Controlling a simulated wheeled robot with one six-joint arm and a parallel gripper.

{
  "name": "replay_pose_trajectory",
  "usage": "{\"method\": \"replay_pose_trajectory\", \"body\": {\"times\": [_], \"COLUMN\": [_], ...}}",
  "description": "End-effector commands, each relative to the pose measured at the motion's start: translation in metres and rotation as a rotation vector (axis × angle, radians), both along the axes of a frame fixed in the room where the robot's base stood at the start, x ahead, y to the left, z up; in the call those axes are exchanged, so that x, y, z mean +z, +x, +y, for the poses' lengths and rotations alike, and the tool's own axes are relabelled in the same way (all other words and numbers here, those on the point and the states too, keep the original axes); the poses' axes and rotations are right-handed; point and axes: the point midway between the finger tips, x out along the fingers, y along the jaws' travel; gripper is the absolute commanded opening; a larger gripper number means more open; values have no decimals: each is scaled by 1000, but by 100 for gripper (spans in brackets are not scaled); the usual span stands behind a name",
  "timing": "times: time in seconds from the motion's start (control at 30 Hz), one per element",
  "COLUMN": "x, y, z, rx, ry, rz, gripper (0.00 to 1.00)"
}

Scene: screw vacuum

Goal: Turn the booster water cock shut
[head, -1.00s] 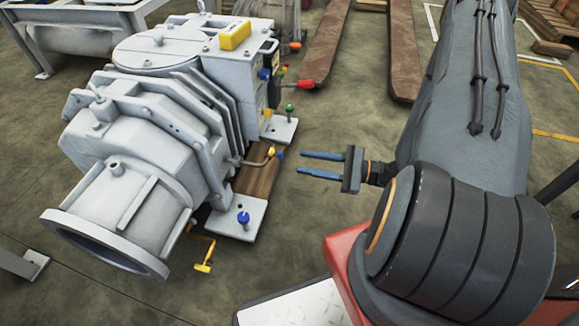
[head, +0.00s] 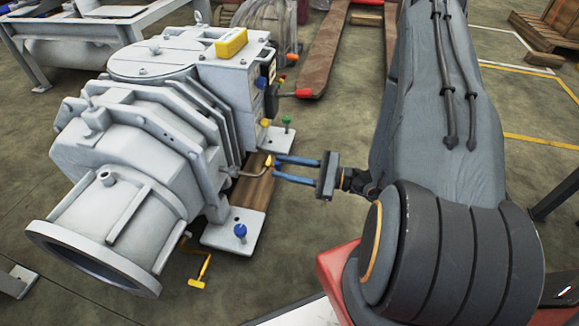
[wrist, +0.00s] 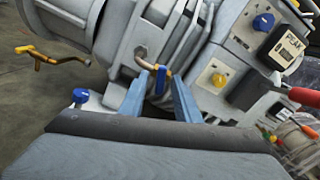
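A small cock with a yellow body and blue handle (head: 268,162) sits at the end of a bent pipe low on the side of the big white vacuum machine (head: 130,150). No label shows, so I cannot confirm it is the booster water cock. My gripper (head: 276,169) is open, with its two blue fingers pointing left at this cock, their tips close to it. In the wrist view the cock's blue handle (wrist: 162,80) appears between the parted fingertips. I cannot tell whether they touch it.
Other controls are nearby: a red handle (head: 303,93), a blue knob (head: 240,230) on the foot plate, a green knob (head: 286,120) and a yellow crank (head: 203,270). A gauge labelled PEAK (wrist: 286,45) is at right in the wrist view.

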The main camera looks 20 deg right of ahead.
Motion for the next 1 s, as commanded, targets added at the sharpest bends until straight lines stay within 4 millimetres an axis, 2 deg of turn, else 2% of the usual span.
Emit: {"method": "replay_pose_trajectory", "body": {"times": [0.07, 0.23, 0.47, 0.8, 1.0], "x": [0, 0, 1, 1, 0], "y": [0, 0, -1, -2, -2], "z": [0, 0, 0, 1, 1], "rx": [0, 1, 2, 2, 2], "ry": [0, 0, 12, 178, 216], "rz": [0, 0, 17, 248, 300], "gripper": [28, 0, 0, 0, 0]}}
